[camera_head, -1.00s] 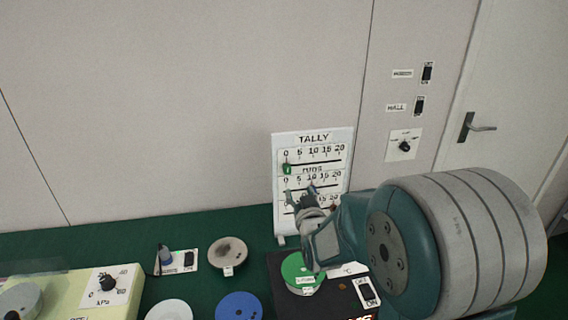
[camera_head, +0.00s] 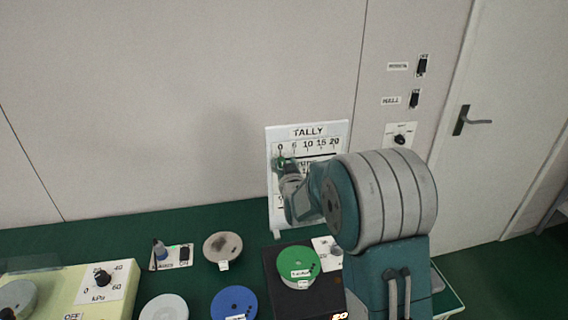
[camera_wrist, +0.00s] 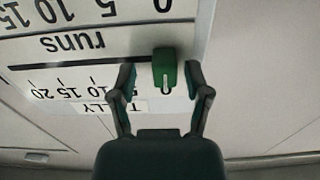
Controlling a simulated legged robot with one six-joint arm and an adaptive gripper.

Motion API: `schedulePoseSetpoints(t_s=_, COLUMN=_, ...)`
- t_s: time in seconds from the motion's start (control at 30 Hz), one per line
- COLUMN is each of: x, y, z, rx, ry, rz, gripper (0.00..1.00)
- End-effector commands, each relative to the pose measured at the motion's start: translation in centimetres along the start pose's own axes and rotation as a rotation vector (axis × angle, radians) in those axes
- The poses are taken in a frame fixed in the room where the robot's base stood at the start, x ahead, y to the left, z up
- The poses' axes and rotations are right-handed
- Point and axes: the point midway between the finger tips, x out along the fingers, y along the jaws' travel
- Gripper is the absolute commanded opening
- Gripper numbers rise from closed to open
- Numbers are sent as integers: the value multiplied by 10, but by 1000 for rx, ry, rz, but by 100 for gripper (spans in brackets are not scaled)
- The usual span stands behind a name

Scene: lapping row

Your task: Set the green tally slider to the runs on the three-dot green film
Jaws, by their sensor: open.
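The white TALLY board (camera_head: 309,132) stands against the wall at the back of the bench. Its top scale reads 0, 5, 10, 15, 20 and "runs" shows in the wrist view. The green slider (camera_wrist: 165,66) sits at the 0 end of that scale. My gripper (camera_wrist: 161,77) is open, with one finger on each side of the slider and small gaps visible. In the head view my gripper (camera_head: 284,165) partly covers the board. A green film disc (camera_head: 299,262) with a white label lies on a dark unit; its label is too small to read.
Blue (camera_head: 234,303), white (camera_head: 164,308) and grey (camera_head: 222,246) discs lie on the green bench. A cream kPa unit (camera_head: 60,290) stands at left. Wall switches (camera_head: 422,66) and a dial are to the right of the board. My arm hides the board's lower right.

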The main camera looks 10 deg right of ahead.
Motion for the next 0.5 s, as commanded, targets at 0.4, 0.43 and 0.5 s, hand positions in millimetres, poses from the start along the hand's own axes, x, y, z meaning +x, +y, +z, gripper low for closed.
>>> schedulePoseSetpoints(t_s=0.4, x=1, y=2, z=0, rx=3, ry=-1, rz=0, gripper=0)
schedulePoseSetpoints(t_s=0.43, x=2, y=2, z=0, rx=3, ry=-1, rz=0, gripper=0)
schedulePoseSetpoints(t_s=0.5, x=2, y=2, z=0, rx=3, ry=-1, rz=0, gripper=0)
